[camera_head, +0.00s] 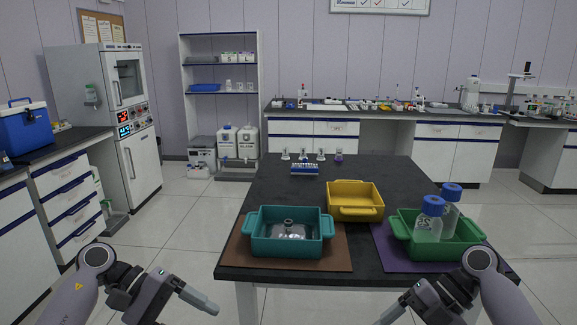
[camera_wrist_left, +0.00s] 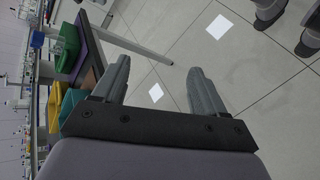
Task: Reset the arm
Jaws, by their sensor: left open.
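My left gripper (camera_head: 205,303) hangs low in front of the table's near edge, left of centre. In the left wrist view its two fingers (camera_wrist_left: 160,78) are spread, with only floor between them. My right gripper (camera_head: 384,318) is low at the bottom edge of the head view, partly cut off, and its jaw gap does not show clearly. Both grippers are apart from the trays on the table.
The dark table (camera_head: 260,190) holds a teal tray (camera_head: 262,243) with a clear item inside, a yellow tray (camera_head: 355,199), and a green tray (camera_head: 460,247) with two blue-capped bottles (camera_head: 429,222). A tube rack (camera_head: 305,169) and small flasks stand farther back.

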